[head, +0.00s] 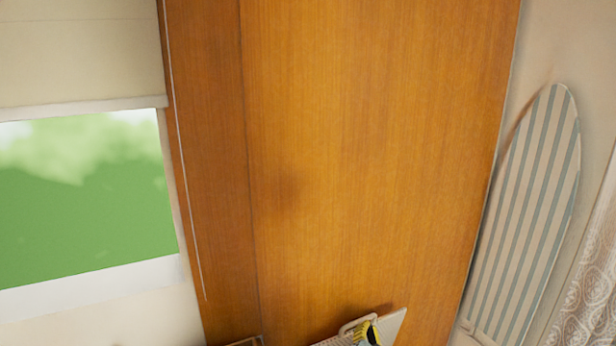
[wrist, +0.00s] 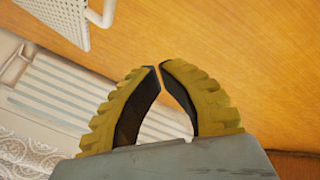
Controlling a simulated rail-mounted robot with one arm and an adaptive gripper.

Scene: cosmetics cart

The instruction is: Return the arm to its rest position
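My gripper (wrist: 158,68) shows in the wrist view, with two curved yellow ribbed fingers lined in black. The fingertips come together with only a thin gap, and nothing is held between them. In the head view a small yellow and black piece at the bottom edge looks like my gripper (head: 367,333); most of it is cut off by the frame. The rest of my arm is out of view there.
A white perforated panel with a handle (wrist: 62,17) is at the wrist view's upper left. Behind stands a tall wooden cabinet (head: 370,150). A striped ironing board (head: 530,210) leans at right beside a patterned curtain (head: 590,300). A window (head: 85,200) is at left.

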